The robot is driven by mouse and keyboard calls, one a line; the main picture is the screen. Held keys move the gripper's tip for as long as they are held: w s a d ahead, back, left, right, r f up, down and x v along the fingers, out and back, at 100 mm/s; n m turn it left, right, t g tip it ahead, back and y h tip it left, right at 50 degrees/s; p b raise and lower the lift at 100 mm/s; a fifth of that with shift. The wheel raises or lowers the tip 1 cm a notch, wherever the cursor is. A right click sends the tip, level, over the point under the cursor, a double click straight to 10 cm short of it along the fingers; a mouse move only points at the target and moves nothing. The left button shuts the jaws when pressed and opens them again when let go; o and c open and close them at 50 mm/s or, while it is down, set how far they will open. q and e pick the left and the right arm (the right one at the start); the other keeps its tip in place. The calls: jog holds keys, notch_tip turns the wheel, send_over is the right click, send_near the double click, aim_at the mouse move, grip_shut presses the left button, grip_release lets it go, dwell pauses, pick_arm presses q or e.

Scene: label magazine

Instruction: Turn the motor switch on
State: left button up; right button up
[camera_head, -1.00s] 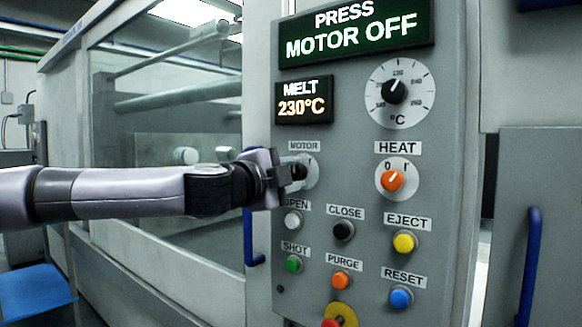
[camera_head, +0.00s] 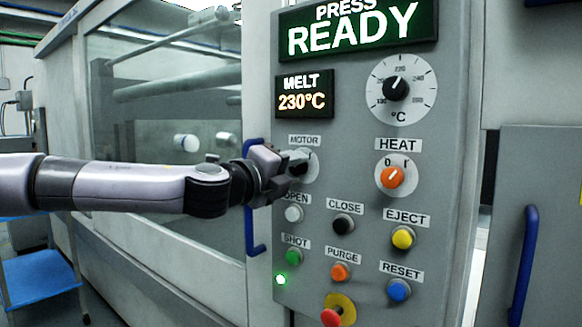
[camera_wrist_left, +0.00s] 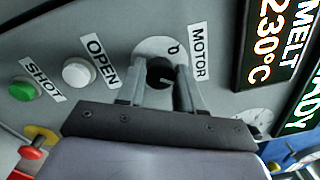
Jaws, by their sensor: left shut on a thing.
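The motor switch is a dark round knob on a pale dial (camera_head: 312,168) under the MOTOR label (camera_head: 304,140). The knob (camera_wrist_left: 159,72) also shows in the left wrist view, between the two fingers. My left gripper (camera_head: 293,160) is at the knob, shut on it; the gripper hides part of the dial in the head view. A small green lamp (camera_head: 281,280) is lit at the panel's lower left. My right gripper is not in view.
The orange heat knob (camera_head: 392,177) is right of the motor switch. Several push buttons, such as the white open button (camera_head: 293,213), sit below. A red knob on yellow (camera_head: 332,316) is at the bottom. A blue handle (camera_head: 252,225) stands left of the panel.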

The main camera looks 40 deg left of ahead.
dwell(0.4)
pick_arm(q)
jog(key=o, duration=1)
jog(key=shift+o, duration=0.2)
jog(key=shift+s, duration=0.15)
jog(key=s+b, duration=0.1)
jog(key=s, duration=0.6)
jog(key=shift+d+f, duration=0.15)
jog(key=shift+d, duration=0.3)
jog(key=shift+w, duration=0.1)
